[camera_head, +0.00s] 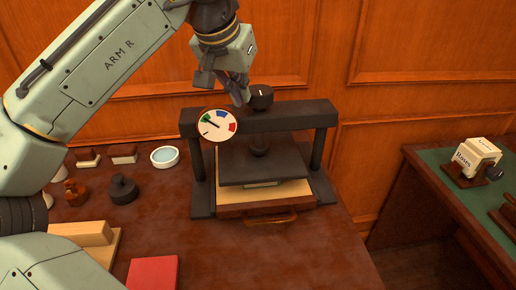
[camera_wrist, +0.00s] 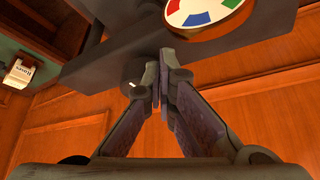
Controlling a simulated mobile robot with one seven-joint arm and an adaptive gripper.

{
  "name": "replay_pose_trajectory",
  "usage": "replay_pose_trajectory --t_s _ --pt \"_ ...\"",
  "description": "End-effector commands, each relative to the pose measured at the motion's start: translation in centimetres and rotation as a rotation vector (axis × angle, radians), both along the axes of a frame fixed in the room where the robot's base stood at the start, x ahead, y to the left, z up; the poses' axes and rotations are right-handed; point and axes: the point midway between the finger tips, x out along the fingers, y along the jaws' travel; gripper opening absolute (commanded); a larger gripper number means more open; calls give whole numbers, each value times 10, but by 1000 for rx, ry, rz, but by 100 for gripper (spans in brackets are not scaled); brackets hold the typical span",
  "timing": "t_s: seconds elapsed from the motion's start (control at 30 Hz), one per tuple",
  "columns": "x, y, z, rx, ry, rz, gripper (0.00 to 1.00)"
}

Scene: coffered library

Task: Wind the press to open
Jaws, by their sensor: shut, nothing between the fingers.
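The press is a dark frame with two posts and a crossbeam (camera_head: 285,117). A round black knob (camera_head: 261,97) with a white mark sits on top of the beam. The dark platen (camera_head: 262,168) hangs low, over a thin greenish item (camera_head: 262,184) on a pale board. My gripper (camera_head: 243,98) is shut and empty, pointing down just left of the knob. In the wrist view the knob (camera_wrist: 131,88) shows beside and partly behind the fingers (camera_wrist: 160,105).
A drawer handle (camera_head: 272,219) faces front. A green-topped desk (camera_head: 450,195) with a labelled box (camera_head: 476,157) stands right.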

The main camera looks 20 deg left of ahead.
Motion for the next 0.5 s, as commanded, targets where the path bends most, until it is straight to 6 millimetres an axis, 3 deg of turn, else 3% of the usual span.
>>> replay_pose_trajectory --t_s 0.5 --pt "-3 -11 1 -3 -4 -6 0"
